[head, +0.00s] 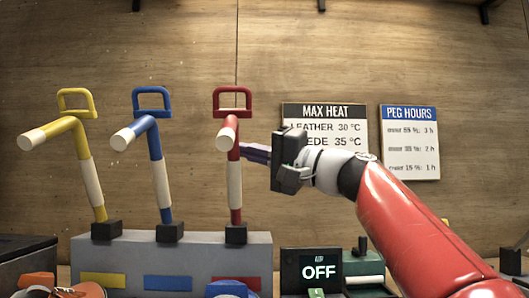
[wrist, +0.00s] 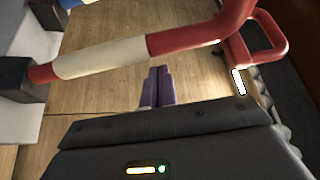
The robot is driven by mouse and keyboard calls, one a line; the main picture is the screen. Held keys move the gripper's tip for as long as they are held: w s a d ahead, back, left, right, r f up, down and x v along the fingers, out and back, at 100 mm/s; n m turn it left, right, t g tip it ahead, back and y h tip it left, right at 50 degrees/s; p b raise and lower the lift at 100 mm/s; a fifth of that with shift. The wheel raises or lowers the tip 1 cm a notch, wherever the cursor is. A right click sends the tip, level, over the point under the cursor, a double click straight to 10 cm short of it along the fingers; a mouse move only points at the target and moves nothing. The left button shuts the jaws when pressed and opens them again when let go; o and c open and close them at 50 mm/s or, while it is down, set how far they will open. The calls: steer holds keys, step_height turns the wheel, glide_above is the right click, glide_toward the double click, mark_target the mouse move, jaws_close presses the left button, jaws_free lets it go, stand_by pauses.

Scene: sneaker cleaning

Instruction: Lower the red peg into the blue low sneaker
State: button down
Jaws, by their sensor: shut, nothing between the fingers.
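The red peg (head: 235,178) stands upright in a black socket on the grey rack, above a red label. It has a loop handle on top and a cream-tipped arm pointing forward. In the wrist view the red peg (wrist: 180,40) crosses the upper part of the picture. My gripper (head: 246,151) is just right of the peg's upper part in the head view, its purple fingers closed together and empty. The shut fingers show in the wrist view (wrist: 158,72), apart from the peg's shaft in that picture. A blue shoe-like top (head: 228,288), perhaps the blue low sneaker, is cut off at the bottom edge.
A yellow peg (head: 91,180) and a blue peg (head: 157,175) stand left on the same rack (head: 195,250). An orange-brown shoe (head: 85,290) is at lower left. A dark box (head: 318,268) reading OFF stands right of the rack. Signs hang on the wooden wall.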

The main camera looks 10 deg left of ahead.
steer(key=shift+s+f, duration=0.55)
steer(key=shift+s, duration=0.05)
steer(key=shift+f+b, duration=0.1)
steer(key=shift+b, duration=0.2)
